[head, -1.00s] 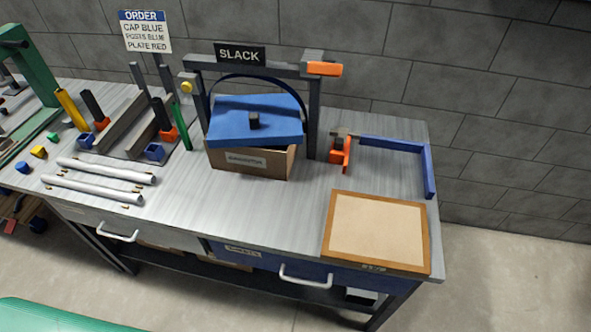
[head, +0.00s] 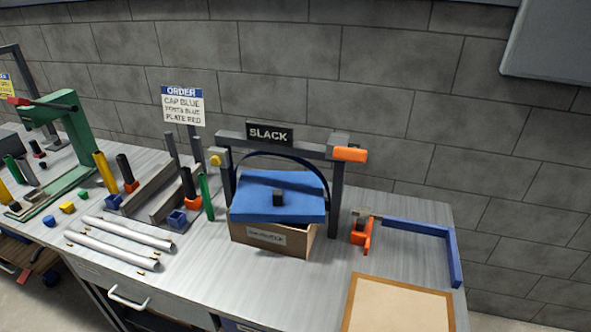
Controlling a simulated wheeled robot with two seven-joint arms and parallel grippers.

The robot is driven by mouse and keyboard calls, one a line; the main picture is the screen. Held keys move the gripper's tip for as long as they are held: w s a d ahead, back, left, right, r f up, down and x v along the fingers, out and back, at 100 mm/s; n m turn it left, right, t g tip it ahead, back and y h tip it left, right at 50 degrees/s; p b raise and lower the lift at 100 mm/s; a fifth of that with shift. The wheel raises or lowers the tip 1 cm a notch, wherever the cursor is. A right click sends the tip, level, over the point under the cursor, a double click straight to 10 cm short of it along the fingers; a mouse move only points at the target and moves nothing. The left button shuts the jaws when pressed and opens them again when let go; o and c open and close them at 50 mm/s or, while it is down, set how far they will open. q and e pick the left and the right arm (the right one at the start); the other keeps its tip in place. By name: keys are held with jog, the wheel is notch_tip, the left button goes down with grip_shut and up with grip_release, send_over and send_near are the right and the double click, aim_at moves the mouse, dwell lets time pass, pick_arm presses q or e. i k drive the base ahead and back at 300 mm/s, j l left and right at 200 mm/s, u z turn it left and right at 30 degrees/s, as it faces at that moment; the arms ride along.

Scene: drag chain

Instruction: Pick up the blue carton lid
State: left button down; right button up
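The blue carton lid (head: 300,203) lies on top of an open-topped brown carton (head: 264,238) with a white label on its front. The carton stands on the grey workbench under a dark frame with a SLACK sign. Neither of my grippers is in the head view.
The dark frame (head: 337,200) and a black arched band (head: 285,155) stand around the carton. A blue angled bar (head: 415,228) and an orange clamp (head: 361,237) lie to the right. A wood-edged board (head: 400,308) is in front. White tubes (head: 120,248) lie to the left.

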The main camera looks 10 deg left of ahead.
aim_at(260, 197)
jog(key=i+l+u, duration=0.15)
jog(key=l+u, duration=0.15)
jog(key=u, duration=0.15)
jog(key=i+l+u, duration=0.1)
jog(key=l+u, duration=0.3)
jog(key=j, duration=0.05)
